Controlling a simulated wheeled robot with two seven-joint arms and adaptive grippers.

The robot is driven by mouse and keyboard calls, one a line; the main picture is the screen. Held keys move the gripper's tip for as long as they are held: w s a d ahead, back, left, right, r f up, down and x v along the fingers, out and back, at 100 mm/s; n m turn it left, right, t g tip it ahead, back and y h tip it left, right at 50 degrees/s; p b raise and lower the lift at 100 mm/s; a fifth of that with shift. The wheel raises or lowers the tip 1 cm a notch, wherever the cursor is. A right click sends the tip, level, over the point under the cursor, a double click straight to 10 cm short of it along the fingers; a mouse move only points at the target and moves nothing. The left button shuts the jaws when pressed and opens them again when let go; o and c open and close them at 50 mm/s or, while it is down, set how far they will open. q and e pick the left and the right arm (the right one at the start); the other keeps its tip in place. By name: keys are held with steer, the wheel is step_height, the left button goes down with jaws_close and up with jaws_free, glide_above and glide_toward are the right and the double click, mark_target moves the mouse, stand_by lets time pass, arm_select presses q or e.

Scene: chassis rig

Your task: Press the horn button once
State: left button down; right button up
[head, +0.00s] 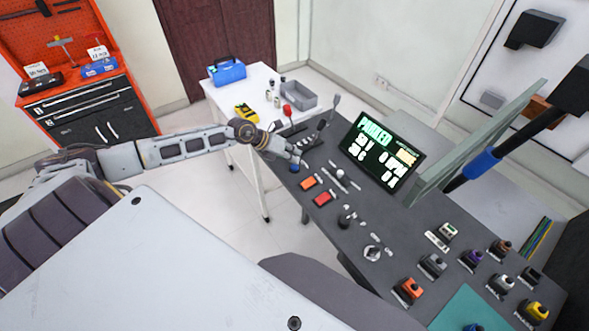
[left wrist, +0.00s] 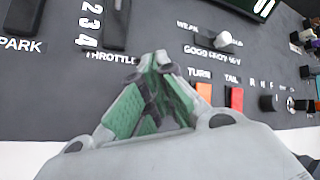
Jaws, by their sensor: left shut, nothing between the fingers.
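My left gripper (head: 299,160) is shut and empty, over the far left part of the dark control panel (head: 365,215). No horn label is readable. In the left wrist view the closed green-padded fingers (left wrist: 157,62) point at the panel between the THROTTLE and TURN labels, and they hide the surface below them. My right gripper is not in view.
An orange switch (head: 308,183) and a red switch (head: 323,198) sit close to the gripper, labelled TURN and TAIL in the wrist view. A lit screen (head: 381,152) stands behind. Levers (head: 289,112) rise at the panel's far end. Several knobs fill the right side.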

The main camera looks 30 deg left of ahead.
mark_target(294, 165)
arm_select(q)
steer(key=shift+f, duration=0.2)
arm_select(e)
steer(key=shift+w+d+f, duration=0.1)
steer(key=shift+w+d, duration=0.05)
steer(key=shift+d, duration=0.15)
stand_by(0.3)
arm_select(q)
steer(key=shift+f, duration=0.2)
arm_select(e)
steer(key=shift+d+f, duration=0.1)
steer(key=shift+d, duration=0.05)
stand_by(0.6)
arm_select(q)
steer(key=shift+f+b, duration=0.4)
steer(key=shift+f, duration=0.25)
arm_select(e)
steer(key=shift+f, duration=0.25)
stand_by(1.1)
arm_select(q)
steer(key=shift+r, duration=0.1)
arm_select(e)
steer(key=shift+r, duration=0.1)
arm_select(q)
steer(key=shift+r+p, duration=0.8)
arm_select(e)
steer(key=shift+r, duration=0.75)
